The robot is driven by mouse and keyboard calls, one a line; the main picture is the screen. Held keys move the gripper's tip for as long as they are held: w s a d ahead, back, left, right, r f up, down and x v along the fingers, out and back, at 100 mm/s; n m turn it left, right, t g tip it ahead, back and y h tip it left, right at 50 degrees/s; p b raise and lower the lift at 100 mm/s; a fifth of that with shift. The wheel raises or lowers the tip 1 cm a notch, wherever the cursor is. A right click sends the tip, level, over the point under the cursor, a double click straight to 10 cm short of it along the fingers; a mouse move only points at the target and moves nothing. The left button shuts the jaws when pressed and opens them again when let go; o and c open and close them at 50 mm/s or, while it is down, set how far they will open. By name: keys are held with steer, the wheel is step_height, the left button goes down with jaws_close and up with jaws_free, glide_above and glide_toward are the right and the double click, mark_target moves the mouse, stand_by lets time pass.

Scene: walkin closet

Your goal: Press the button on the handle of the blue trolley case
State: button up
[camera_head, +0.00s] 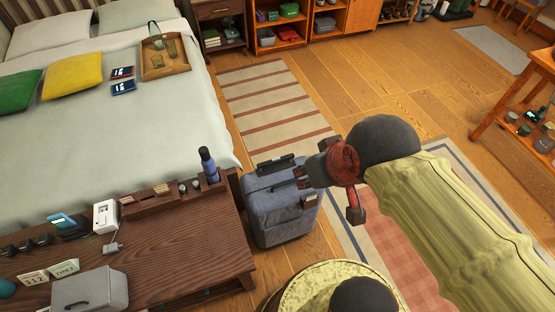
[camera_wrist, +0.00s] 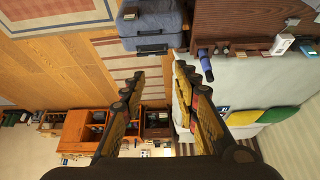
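The blue trolley case (camera_head: 281,215) stands upright on the floor between the bed's corner and a patterned rug. Its dark handle (camera_head: 276,163) lies low along the top of the case. In the wrist view the case (camera_wrist: 150,20) is at the top edge, with the dark handle (camera_wrist: 151,48) on its near side. My gripper (camera_head: 301,178) overlaps the case's upper right in the head view. In the wrist view my gripper (camera_wrist: 160,72) is open and empty, its fingers apart. The handle's button is too small to make out.
A dark wooden desk (camera_head: 180,240) with several small items stands close left of the case. The bed (camera_head: 130,120) is behind it. A striped rug (camera_head: 270,105) lies beyond the case, and a round yellowish stool-like top (camera_head: 320,285) is in front.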

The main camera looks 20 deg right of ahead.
steer(key=c, duration=0.6)
jaws_close()
stand_by(0.8)
